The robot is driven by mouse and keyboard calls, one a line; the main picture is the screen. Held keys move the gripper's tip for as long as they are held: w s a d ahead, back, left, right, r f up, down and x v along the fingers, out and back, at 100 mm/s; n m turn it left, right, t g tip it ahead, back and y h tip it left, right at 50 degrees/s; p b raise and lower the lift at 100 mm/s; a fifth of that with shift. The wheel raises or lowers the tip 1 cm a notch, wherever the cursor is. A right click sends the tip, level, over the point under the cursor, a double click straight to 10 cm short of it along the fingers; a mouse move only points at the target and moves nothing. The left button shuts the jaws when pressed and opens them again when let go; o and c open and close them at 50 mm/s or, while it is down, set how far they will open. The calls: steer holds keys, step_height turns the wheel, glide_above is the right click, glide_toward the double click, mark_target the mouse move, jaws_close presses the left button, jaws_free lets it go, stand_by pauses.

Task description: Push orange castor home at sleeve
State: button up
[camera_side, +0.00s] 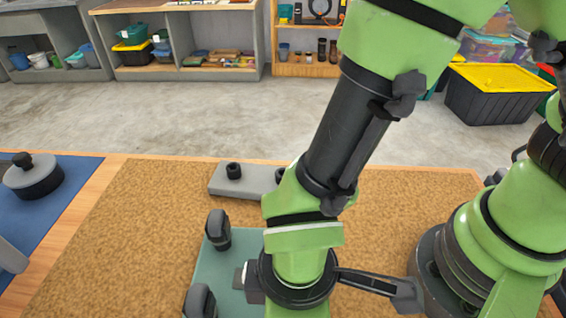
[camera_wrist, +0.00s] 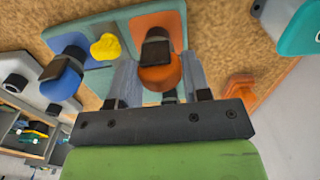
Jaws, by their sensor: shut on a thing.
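In the wrist view, my gripper (camera_wrist: 160,67) is shut on the orange castor (camera_wrist: 158,78), with a grey finger on each side of it. A dark block-like part (camera_wrist: 155,52) shows at the castor's far end, against an orange patch (camera_wrist: 160,20) of the teal plate (camera_wrist: 124,24). I cannot tell how deep the castor sits, and no sleeve can be made out for certain. In the side view, my wrist hides the fingers and the orange castor; the teal plate (camera_side: 258,240) shows beneath it.
A blue castor (camera_wrist: 62,80) and a yellow piece (camera_wrist: 105,47) stand beside the orange castor. Another orange piece (camera_wrist: 239,88) lies right. Two dark castors (camera_side: 217,230) stand along the plate's left side. A grey block (camera_side: 218,188) lies behind. Cork mat (camera_side: 120,235) is clear at left.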

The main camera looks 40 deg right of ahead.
steer(key=shift+f, duration=0.15)
steer(key=shift+c, duration=0.4)
steer(key=o, duration=1.3)
steer(key=shift+r, duration=4)
step_height(320, 180, up, 10)
steer(key=f, duration=0.1)
steer(key=w+d+r+m+t+y, duration=0.1)
steer(key=w+d+r+m, duration=0.15)
steer(key=d, duration=0.35)
steer(key=w+d+r+m+t+y, duration=0.1)
steer(key=d+r+m+y, duration=0.1)
steer(key=d+r+m, duration=0.25)
steer(key=s+d+m+t+h, duration=0.1)
steer(key=s+d+m+t, duration=0.2)
steer(key=d, duration=0.8)
steer(key=m+t, duration=0.2)
steer(key=m, duration=0.1)
steer(key=shift+r+m, duration=0.3)
steer(key=shift+r, duration=0.05)
